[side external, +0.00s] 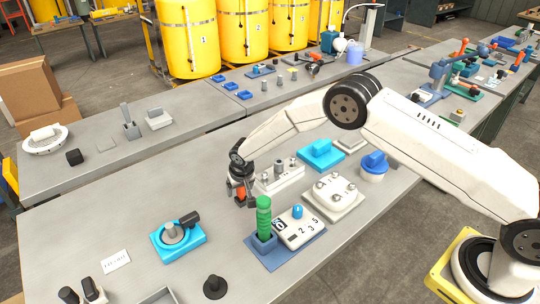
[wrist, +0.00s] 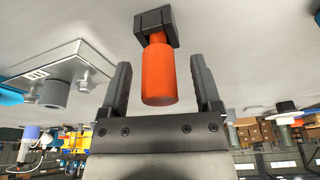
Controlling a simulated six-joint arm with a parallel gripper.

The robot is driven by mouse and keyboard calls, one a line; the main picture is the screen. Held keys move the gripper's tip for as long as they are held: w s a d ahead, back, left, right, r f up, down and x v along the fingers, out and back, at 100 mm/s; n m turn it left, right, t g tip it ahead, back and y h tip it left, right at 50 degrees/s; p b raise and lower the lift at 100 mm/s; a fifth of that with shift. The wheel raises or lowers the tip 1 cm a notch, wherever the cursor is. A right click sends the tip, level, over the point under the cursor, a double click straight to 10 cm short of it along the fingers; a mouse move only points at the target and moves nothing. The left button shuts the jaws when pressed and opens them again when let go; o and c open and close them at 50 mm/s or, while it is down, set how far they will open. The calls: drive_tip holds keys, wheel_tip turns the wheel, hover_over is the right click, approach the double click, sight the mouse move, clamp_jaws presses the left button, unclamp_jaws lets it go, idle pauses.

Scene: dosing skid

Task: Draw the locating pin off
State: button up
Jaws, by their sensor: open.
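An orange cylinder, seemingly the locating pin (wrist: 157,78), stands in a dark square block (wrist: 155,24). In the wrist view it lies between the two jaws of my gripper (wrist: 157,64), with a visible gap on each side. My gripper is open and holds nothing. In the side external view my gripper (side external: 241,191) points down around the orange pin (side external: 241,190), which is partly hidden by the jaws. The dark block shows only in part below the jaws there.
A green ribbed handle (side external: 264,217) stands upright close in front, beside a numbered plate (side external: 299,227). A pale block with pegs (side external: 280,178) is close on the right. A blue fixture (side external: 178,240) lies front left.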

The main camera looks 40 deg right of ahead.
clamp_jaws()
drive_tip(key=shift+r, duration=0.15)
drive_tip(key=shift+r, duration=2)
